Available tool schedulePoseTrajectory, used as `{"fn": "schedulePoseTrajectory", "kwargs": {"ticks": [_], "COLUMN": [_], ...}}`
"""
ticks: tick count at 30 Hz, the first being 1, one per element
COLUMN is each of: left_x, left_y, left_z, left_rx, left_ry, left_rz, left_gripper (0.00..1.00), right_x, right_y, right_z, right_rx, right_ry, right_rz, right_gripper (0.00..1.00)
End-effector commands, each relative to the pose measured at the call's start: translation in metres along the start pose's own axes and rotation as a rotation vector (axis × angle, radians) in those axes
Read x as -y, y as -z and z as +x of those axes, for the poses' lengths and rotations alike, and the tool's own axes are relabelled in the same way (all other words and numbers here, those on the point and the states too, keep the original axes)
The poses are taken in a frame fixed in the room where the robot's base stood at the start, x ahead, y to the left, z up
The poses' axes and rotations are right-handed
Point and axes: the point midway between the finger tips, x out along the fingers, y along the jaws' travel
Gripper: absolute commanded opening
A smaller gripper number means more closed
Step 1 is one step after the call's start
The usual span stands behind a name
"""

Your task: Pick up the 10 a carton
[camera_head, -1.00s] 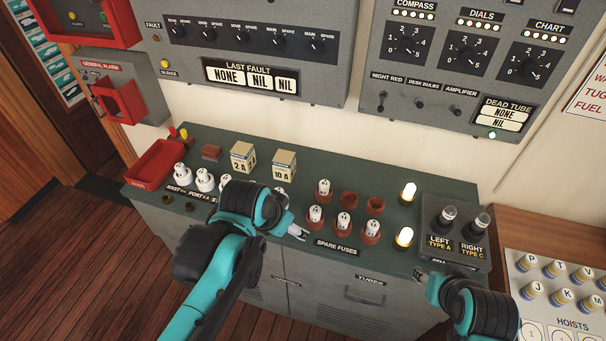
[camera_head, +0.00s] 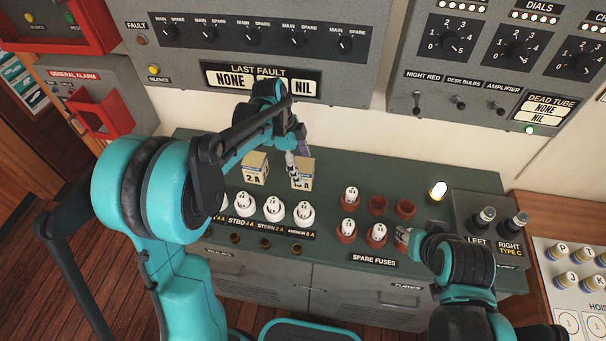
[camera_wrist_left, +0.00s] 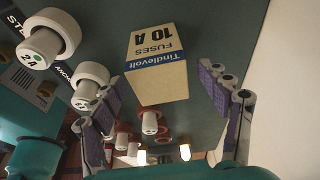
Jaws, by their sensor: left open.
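The 10 A carton (camera_head: 303,172) is a small cream box with a blue band, standing on the green cabinet top (camera_head: 340,185). In the left wrist view the carton (camera_wrist_left: 157,62) lies ahead between the spread fingers, apart from both. My left gripper (camera_head: 297,163) is open and empty, reaching down at the carton and partly covering its front in the head view. The 2 A carton (camera_head: 255,168) stands just left of it. My right gripper (camera_head: 408,240) is low at the right, near the spare fuses; its fingers are too unclear to judge.
White fuses (camera_head: 273,208) stand in a row in front of the cartons. Red-brown spare fuse holders (camera_head: 378,205) are to the right, near a lit lamp (camera_head: 438,191). The grey fault panel (camera_head: 225,50) hangs on the wall behind, close above my left arm.

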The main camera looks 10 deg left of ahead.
Motion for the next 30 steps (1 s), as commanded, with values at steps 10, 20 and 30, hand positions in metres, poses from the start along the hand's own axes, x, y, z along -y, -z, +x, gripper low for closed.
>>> {"fn": "schedulePoseTrajectory", "kwargs": {"ticks": [10,20,30], "left_x": [0.000,0.000,0.000], "left_y": [0.000,0.001,0.001], "left_z": [0.048,0.049,0.049], "left_rx": [0.001,0.001,0.001], "left_ry": [0.001,0.001,0.001], "left_rz": [-0.001,-0.002,-0.002], "left_gripper": [0.76,0.55,0.10], "right_x": [0.000,0.000,0.000], "right_y": [-0.012,-0.011,-0.011], "right_z": [0.017,0.016,0.016], "right_rx": [0.000,0.000,0.000], "right_ry": [0.000,0.000,0.000], "right_rz": [0.000,0.000,0.000], "right_gripper": [0.40,0.40,0.40]}}
